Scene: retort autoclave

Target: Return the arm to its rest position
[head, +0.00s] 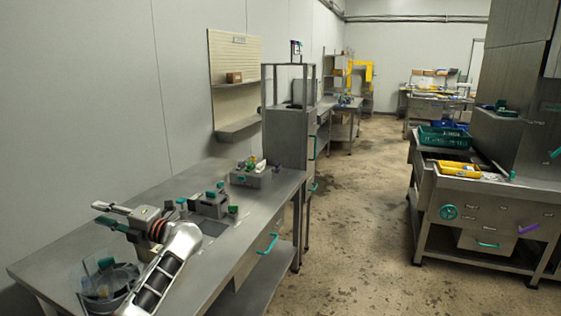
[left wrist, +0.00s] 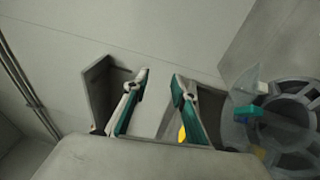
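My left arm reaches in from the lower left of the head view, over the steel workbench (head: 265,205). Its left gripper (head: 98,213) points left, above the bench's far left part, near the wall. In the left wrist view the two teal-and-grey fingers of this gripper (left wrist: 160,76) stand apart with nothing between them. The gripper is open and empty. My right gripper is in neither view.
A round metal container (head: 105,302) with clear and green pieces stands near my left forearm. Small grey fixtures (head: 210,206) and a grey box (head: 247,180) sit farther along the bench. A steel station (head: 480,205) with a green crate (head: 445,137) is at right. The aisle floor is clear.

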